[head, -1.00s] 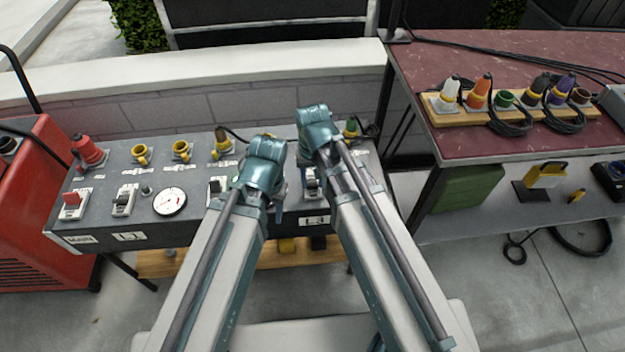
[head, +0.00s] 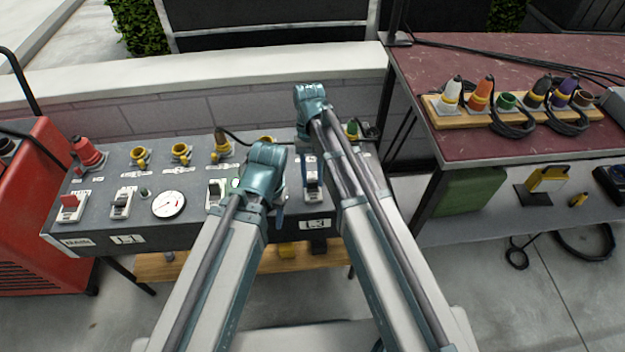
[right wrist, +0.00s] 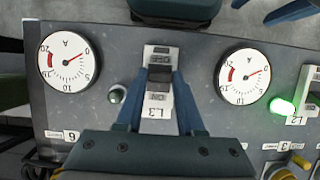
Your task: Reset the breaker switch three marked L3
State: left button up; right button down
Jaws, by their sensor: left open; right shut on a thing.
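The L3 breaker (right wrist: 160,54) is a pale switch with a dark lever (right wrist: 160,75) and an ON mark, above its L3 label, in the right wrist view. It also shows in the head view (head: 313,194), above the front L3 plate (head: 316,224). My right gripper (right wrist: 158,100) has its blue fingers on both sides of this breaker and is shut on its lever; the exact contact is partly hidden. The small lamp (right wrist: 117,95) beside it looks dark. My left gripper (head: 280,207) is open and empty, left of the breaker above the panel.
Two round gauges (right wrist: 68,62) (right wrist: 243,76) flank the L3 breaker. A lit green lamp (right wrist: 282,106) is by the L2 switch. Other breakers (head: 121,203) and yellow sockets (head: 181,152) line the panel. A red-topped table (head: 480,70) with plugs stands at right.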

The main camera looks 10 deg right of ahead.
jog(key=c, duration=0.5)
grip_release()
jog(key=shift+r, duration=0.15)
jog(key=p+v, duration=1.3)
jog(key=shift+w+r, duration=0.15)
jog(key=shift+r, duration=0.1)
